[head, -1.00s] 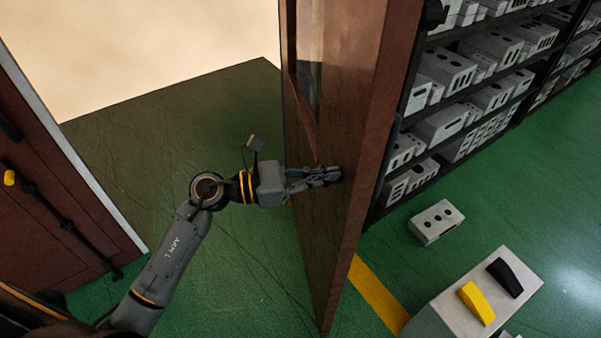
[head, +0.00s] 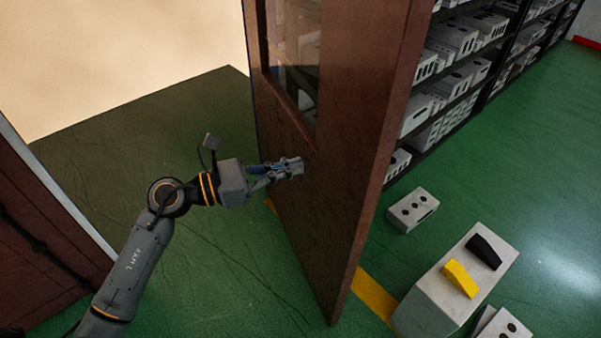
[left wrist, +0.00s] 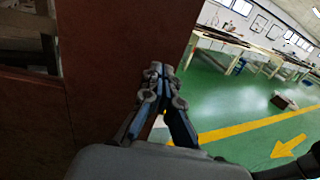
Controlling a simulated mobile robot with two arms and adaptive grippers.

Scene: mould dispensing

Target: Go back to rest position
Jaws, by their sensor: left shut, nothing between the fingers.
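My left gripper (head: 291,168) reaches in from the left in the head view, close to the face of an open brown door (head: 350,150) with a glass pane. I cannot tell whether it touches the door. Its fingers are shut with nothing between them. In the left wrist view the closed fingertips (left wrist: 163,72) point up the picture, with the brown door panel (left wrist: 125,60) behind and to the left. My right gripper is not in view.
Black shelves (head: 478,75) with grey blocks stand right of the door. A grey block (head: 413,209) lies on the green floor, near a grey box (head: 440,295) bearing yellow and black pieces. Another brown door panel (head: 40,240) is at left. Work tables (left wrist: 235,48) stand far off.

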